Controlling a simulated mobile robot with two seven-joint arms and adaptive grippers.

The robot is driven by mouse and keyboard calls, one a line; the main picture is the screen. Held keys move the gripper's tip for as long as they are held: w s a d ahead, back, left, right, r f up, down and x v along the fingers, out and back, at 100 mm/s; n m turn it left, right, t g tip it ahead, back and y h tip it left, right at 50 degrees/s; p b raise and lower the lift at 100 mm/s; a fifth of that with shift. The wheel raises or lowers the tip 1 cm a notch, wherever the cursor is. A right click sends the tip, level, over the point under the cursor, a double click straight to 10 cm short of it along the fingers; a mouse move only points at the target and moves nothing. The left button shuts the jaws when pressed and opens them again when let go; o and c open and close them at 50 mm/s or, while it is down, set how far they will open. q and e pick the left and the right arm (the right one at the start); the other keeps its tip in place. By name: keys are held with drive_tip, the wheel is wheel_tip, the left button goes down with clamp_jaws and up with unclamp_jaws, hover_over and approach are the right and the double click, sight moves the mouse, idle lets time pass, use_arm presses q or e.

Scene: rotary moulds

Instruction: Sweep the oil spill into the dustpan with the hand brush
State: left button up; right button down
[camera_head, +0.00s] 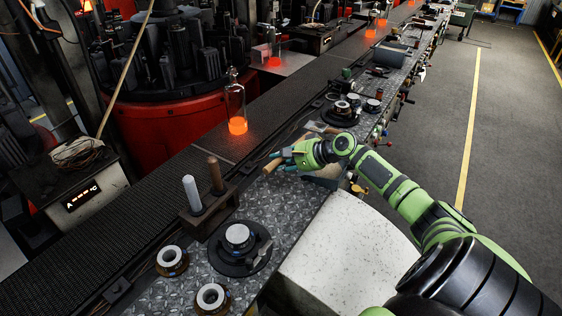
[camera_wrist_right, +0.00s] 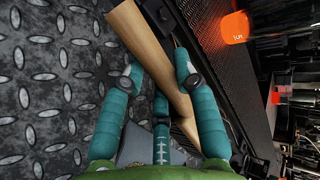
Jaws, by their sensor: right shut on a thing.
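My right gripper (camera_head: 284,162) reaches over the metal bench from the right, its teal fingers closed around a light wooden handle. The handle's end (camera_head: 271,166) sticks out left of the fingers in the head view. In the right wrist view the wooden handle (camera_wrist_right: 147,50) runs between the teal fingers (camera_wrist_right: 160,82). It looks like the hand brush's handle; I cannot make out bristles. A dark grey flat piece (camera_head: 321,183) lies under my right wrist, possibly the dustpan. No oil spill can be told clearly. My left gripper is not in view.
A wooden rack (camera_head: 208,214) with two upright rods stands on the bench left of the gripper. A round dark mould (camera_head: 239,247) and ring parts (camera_head: 212,298) lie nearer. A glowing orange bottle (camera_head: 237,122) stands on the dark conveyor (camera_head: 190,148) behind.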

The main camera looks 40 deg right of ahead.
wheel_tip(320, 180, up, 2)
drive_tip(key=shift+r+p, duration=0.1)
drive_tip(key=shift+p, duration=0.65)
drive_tip(key=shift+w+f+b, duration=0.3)
drive_tip(key=shift+w+b, duration=0.1)
drive_tip(key=shift+b, duration=0.1)
drive_tip(key=w+b, duration=0.2)
drive_tip(key=w+a+f+b, duration=0.1)
drive_tip(key=w+b, duration=0.1)
drive_tip(key=w, duration=0.1)
drive_tip(key=w+f+b, duration=0.1)
drive_tip(key=w, duration=0.2)
drive_tip(key=shift+a+b, duration=0.3)
drive_tip(key=shift+b, duration=0.1)
drive_tip(key=shift+w+a+b, duration=0.1)
drive_tip(key=shift+w+b, duration=0.25)
drive_tip(key=shift+w, duration=0.25)
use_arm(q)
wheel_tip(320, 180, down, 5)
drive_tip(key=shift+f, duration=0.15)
use_arm(e)
drive_tip(key=shift+s+r, duration=0.1)
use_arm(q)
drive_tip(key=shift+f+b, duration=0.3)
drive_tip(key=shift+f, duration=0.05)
use_arm(e)
drive_tip(key=shift+f, duration=0.65)
